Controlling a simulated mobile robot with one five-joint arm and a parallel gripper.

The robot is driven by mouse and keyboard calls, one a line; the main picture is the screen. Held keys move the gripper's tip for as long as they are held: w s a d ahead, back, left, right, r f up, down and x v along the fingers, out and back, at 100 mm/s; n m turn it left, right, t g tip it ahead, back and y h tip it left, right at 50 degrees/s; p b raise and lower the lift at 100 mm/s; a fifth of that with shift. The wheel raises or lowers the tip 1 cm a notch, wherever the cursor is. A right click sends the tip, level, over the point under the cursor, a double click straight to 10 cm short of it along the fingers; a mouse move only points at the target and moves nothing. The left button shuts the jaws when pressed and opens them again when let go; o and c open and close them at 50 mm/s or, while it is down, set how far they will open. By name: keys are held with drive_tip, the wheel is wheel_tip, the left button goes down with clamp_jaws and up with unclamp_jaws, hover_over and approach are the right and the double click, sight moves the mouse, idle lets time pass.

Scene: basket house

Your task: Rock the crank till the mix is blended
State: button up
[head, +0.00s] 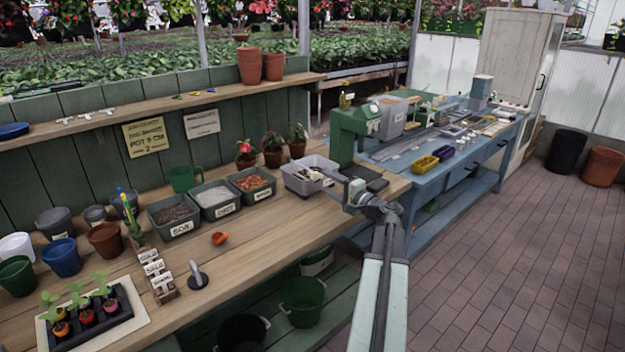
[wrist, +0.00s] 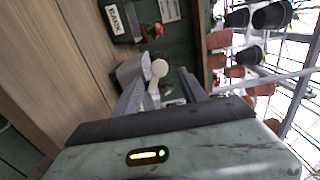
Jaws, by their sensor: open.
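A green machine (head: 349,130) with a dark plate at its foot stands at the bench's far right end. A grey hopper-like box (head: 391,118) shows beside it; I cannot tell whether they are joined. No crank shows clearly in the head view. In the wrist view a cream round-ended piece (wrist: 159,68) lies in line with the gap between my fingers; I cannot tell whether it is a crank knob or a tool in the tray behind. My gripper (head: 346,182) is open, in front of the green machine; it also shows in the wrist view (wrist: 165,90).
A pale tray (head: 325,164) of small tools sits just left of my gripper. Bins marked SOIL (head: 173,229), GRIT and BARK stand further left with several pots. A blue bench (head: 440,170) carries yellow and purple trays. The brick floor (head: 490,270) at right is clear.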

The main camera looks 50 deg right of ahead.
sight(317, 177)
drive_tip(key=w, duration=0.7)
drive_tip(key=shift+d, duration=0.2)
clamp_jaws()
idle(1.0)
